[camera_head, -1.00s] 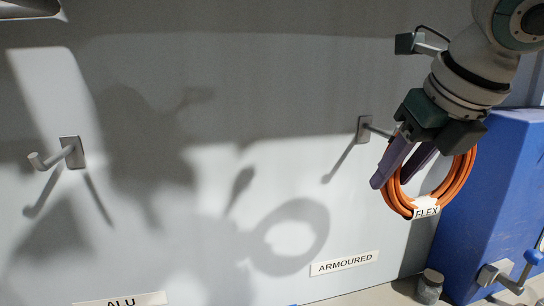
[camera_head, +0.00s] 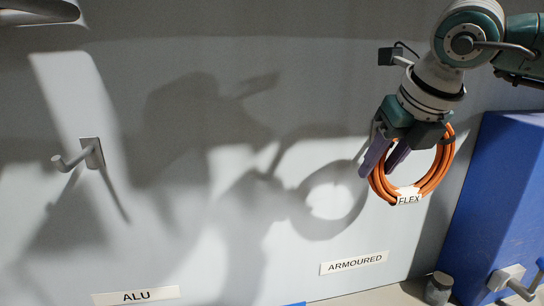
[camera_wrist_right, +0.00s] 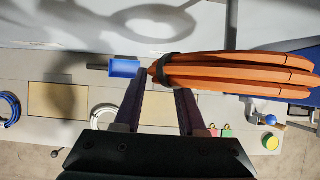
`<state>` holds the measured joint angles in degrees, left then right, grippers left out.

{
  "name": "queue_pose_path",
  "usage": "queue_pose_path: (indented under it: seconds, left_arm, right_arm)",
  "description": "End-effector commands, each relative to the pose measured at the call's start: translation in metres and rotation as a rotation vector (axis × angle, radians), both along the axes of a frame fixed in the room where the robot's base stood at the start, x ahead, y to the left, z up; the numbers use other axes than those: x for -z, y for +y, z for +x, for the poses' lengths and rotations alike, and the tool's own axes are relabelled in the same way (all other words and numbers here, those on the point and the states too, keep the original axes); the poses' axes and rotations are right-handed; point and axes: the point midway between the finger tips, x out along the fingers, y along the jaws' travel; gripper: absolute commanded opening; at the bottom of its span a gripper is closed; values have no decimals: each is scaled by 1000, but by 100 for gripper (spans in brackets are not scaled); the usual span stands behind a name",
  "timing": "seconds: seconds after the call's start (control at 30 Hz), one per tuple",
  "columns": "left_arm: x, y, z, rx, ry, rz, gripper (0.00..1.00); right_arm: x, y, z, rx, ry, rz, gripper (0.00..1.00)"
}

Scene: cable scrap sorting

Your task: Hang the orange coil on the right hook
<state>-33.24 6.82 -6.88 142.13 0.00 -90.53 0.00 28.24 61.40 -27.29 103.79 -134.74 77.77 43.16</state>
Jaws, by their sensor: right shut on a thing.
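The orange coil (camera_head: 441,165) with a white FLEX tag (camera_head: 409,199) hangs from my right gripper (camera_head: 378,168), which is shut on it. In the right wrist view the coil (camera_wrist_right: 240,73) extends right from the fingertips, with a dark tie around its near end. The right hook, above the ARMOURED label (camera_head: 354,263), is almost wholly hidden behind my right gripper. I cannot tell the gap between coil and hook. The left hook (camera_head: 82,157) is bare, above the ALU label (camera_head: 135,296).
A blue cabinet-like block (camera_head: 500,200) with a blue-knobbed lever stands right of the coil. A small grey jar (camera_head: 438,288) stands on the bench below. The pale wall panel between the hooks is free, crossed by arm and coil shadows.

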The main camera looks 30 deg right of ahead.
Motion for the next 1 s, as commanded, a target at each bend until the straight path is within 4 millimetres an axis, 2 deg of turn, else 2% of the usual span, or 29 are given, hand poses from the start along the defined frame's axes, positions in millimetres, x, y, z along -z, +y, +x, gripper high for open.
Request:
queue_pose_path:
  seconds: [0.53, 0.93, 1.0]
  left_arm:
    - [2, -1, 0, -1, 0, -2, 0]
    - [10, 0, 0, 0, 1, 0, 0]
    - [17, 0, 0, 1, 1, 1, 0]
  right_arm:
    - [0, -10, 35, -2, -2, 1, 0]
    - [2, -18, 60, -1, -3, 0, 0]
    - [9, -19, 62, -2, -2, -1, 0]
